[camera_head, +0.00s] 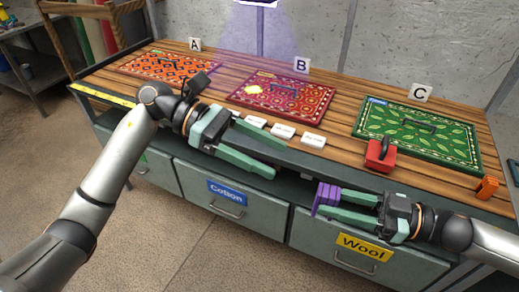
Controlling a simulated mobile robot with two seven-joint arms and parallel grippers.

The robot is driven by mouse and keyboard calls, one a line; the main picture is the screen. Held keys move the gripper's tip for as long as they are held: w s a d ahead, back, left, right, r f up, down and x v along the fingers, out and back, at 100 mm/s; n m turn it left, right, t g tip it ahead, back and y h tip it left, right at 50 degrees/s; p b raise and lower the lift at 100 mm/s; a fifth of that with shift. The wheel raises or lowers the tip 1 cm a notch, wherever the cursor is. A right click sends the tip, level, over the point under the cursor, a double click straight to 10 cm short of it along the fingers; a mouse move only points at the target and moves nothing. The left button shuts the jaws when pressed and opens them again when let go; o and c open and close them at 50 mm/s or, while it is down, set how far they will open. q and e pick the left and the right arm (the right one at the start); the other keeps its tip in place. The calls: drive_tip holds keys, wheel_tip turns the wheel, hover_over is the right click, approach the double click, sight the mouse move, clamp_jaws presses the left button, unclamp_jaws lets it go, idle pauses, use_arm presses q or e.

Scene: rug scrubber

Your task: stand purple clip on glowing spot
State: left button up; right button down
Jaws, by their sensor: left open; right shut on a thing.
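The purple clip (327,198) is in the jaws of my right gripper (318,200), which is shut on it in front of the bench, above the drawer fronts. A small pale-yellow glowing spot (254,89) shows on the left part of the red patterned rug B (309,101). My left gripper (280,158) is open and empty, over the bench's front edge, in front of rug B. The clip is well to the right of and nearer than the spot.
Orange rug A (150,66) lies at left and green rug C (449,143) at right. A red block-like tool (380,155) sits at rug C's front corner. Several white cards (283,131) lie before rug B. An orange clip (487,187) stands at the right. Purple light falls behind rug B.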

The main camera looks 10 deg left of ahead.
sight(327, 189)
use_arm(q)
drive_tip(key=shift+m+y, duration=0.3)
drive_tip(key=shift+y, duration=0.2)
drive_tip(key=x, duration=1.1)
drive_tip(key=shift+w+f, duration=0.2)
drive_tip(key=shift+f, duration=0.1)
drive_tip(key=shift+c, duration=0.2)
clamp_jaws()
use_arm(e)
drive_tip(key=shift+c, duration=2.1)
unclamp_jaws()
